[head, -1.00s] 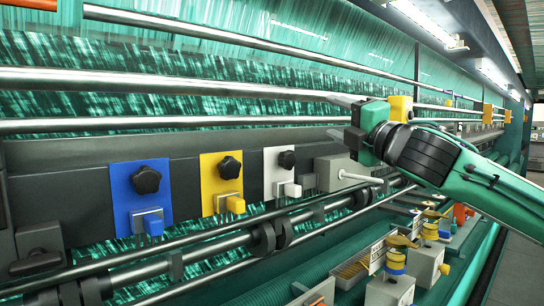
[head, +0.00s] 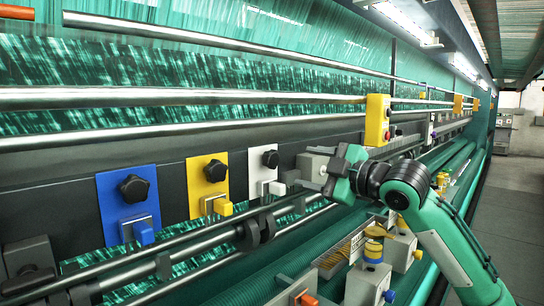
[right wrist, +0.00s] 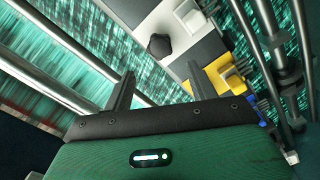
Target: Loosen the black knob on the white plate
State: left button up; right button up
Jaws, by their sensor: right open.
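The white plate (head: 257,177) is on the dark rail, third in the row after the blue and yellow plates. Its black knob (head: 270,159) is near the plate's top, with a white block below it. My right gripper (head: 308,167) is to the right of the plate, fingers pointing left, open and empty, apart from the knob. In the right wrist view the black knob (right wrist: 160,46) lies beyond the gap between the open fingertips (right wrist: 160,80), on the white plate (right wrist: 180,42). My left gripper is not in view.
The yellow plate (head: 208,186) and blue plate (head: 126,203) carry similar black knobs. Long metal bars (head: 180,97) run above, and rollers below. A yellow switch box (head: 377,120) stands above my gripper.

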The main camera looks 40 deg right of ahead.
aim_at(275, 160)
jog(key=w+p, duration=0.1)
jog(key=w, duration=0.2)
jog(key=w+p, duration=0.1)
jog(key=w, duration=0.2)
jog(key=w+p, duration=0.2)
jog(key=w, duration=0.1)
jog(key=shift+a+r, duration=0.25)
jog(key=shift+a, duration=0.15)
jog(key=shift+w+f+p, duration=0.2)
jog(key=shift+w+p, duration=0.25)
jog(key=shift+w, duration=0.55)
jog(key=c, duration=1)
